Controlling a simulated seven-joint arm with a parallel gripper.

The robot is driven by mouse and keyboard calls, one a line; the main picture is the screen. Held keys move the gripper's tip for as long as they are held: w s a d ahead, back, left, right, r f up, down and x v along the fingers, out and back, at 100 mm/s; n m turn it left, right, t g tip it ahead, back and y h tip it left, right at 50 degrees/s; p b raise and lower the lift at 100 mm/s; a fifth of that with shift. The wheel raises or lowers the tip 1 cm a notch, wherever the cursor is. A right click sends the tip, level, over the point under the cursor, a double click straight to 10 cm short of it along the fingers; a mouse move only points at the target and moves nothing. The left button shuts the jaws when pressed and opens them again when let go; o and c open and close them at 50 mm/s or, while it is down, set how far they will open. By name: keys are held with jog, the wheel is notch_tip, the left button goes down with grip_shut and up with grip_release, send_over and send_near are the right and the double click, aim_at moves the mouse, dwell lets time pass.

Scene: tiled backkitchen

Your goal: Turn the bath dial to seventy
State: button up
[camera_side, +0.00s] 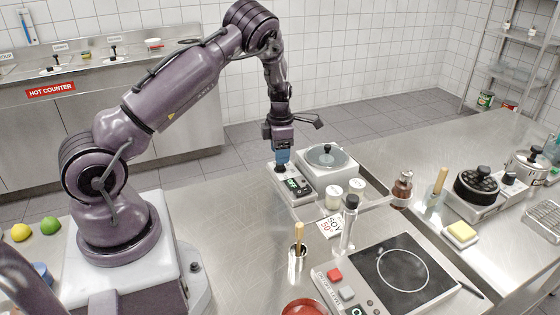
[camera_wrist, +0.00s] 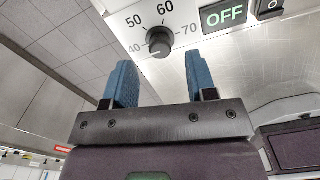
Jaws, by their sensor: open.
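The bath dial is a small dark round knob (camera_wrist: 159,42) on a white panel (camera_wrist: 120,22) in the wrist view. Printed numbers 40, 50, 60 and 70 run around it, with 70 on its right. I cannot make out clearly where its pointer stands. A display (camera_wrist: 224,14) beside it reads OFF. My gripper (camera_wrist: 161,62) is open, its blue fingertips left and right of the knob and just short of it in the picture.
A dark rocker switch (camera_wrist: 268,6) sits beyond the display. Two lidded jars (camera_side: 333,197), a SOY card (camera_side: 331,226) and a tall dark-capped bottle (camera_side: 349,228) stand near the bath. A hotplate (camera_side: 388,275) lies in front. Bare counter lies left of the bath.

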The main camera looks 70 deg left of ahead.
aim_at(280, 166)
jog(key=shift+f, duration=1.7)
jog(key=c, duration=0.9)
jog(key=shift+c, duration=0.2)
